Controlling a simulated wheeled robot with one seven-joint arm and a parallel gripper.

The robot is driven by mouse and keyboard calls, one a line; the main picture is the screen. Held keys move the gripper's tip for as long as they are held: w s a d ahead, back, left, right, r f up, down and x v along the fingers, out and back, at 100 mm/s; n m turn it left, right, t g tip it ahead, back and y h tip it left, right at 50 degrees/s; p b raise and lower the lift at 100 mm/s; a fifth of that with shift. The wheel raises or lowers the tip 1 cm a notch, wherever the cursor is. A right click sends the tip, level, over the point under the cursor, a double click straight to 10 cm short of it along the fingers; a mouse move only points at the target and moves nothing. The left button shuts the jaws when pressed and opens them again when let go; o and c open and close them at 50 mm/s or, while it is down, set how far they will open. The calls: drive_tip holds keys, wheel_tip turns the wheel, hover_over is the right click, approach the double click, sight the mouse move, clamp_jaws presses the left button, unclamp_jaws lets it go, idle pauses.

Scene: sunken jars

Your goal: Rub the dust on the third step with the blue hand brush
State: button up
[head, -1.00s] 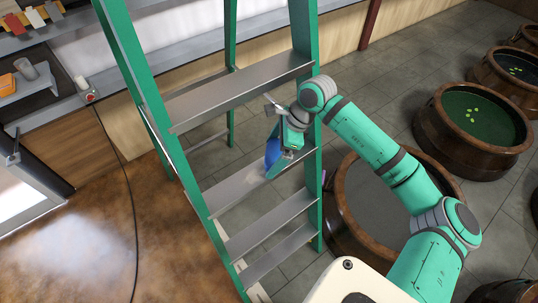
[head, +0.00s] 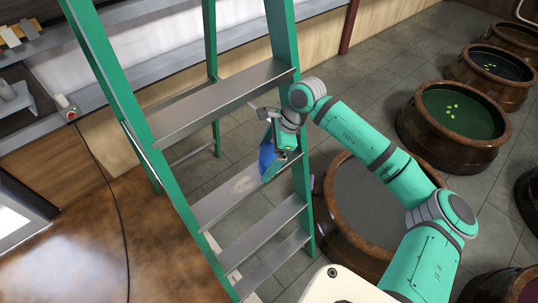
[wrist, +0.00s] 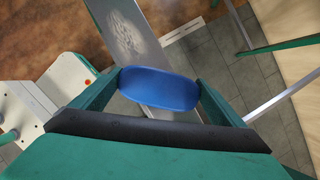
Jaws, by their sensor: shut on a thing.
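The green ladder (head: 101,71) has grey metal steps. The third step from the bottom (head: 213,209) carries a pale dust patch (head: 240,186), which also shows near the top of the wrist view (wrist: 125,36). My gripper (head: 279,150) is shut on the blue hand brush (head: 266,161), near the right end of that step. In the wrist view the brush (wrist: 160,88) sits between the two fingers, in front of the step, with the dust beyond it. Its underside is hidden, and I cannot tell whether it touches the step. In the head view it appears right of the dust.
A higher step (head: 225,100) lies above my gripper, and the ladder's right rail (head: 301,190) is close by. Wooden tubs (head: 455,115) stand to the right. A black cable (head: 108,180) runs down the brown floor at left.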

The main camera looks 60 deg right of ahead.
sight(246, 178)
drive_tip(key=shift+w+a+f, duration=0.1)
drive_tip(key=shift+w+a, duration=0.1)
drive_tip(key=shift+a, duration=0.65)
drive_tip(key=shift+w+a+f, duration=0.1)
drive_tip(key=shift+w+a, duration=0.1)
drive_tip(key=shift+a, duration=0.7)
drive_tip(key=shift+w+a, duration=0.2)
drive_tip(key=shift+a, duration=0.65)
drive_tip(key=shift+w+a+f, duration=0.1)
drive_tip(key=shift+a, duration=0.35)
drive_tip(key=shift+c, duration=0.8)
drive_tip(key=shift+w+a+r, duration=0.1)
drive_tip(key=shift+w+a, duration=0.15)
drive_tip(key=shift+a, duration=0.8)
drive_tip(key=shift+w+a+r, duration=0.1)
drive_tip(key=shift+w+a, duration=0.2)
drive_tip(key=shift+a, duration=0.7)
drive_tip(key=shift+w+a+r, duration=0.1)
drive_tip(key=shift+w+a, duration=0.15)
drive_tip(key=shift+a, duration=0.8)
drive_tip(key=shift+w+a+f, duration=0.1)
drive_tip(key=shift+w+a, duration=0.1)
drive_tip(key=shift+a, duration=0.6)
drive_tip(key=shift+w+a+f, duration=0.1)
drive_tip(key=shift+w+a, duration=0.05)
drive_tip(key=shift+a, duration=0.65)
drive_tip(key=shift+r, duration=0.15)
drive_tip(key=shift+r, duration=2.9)
drive_tip(key=shift+r, duration=0.15)
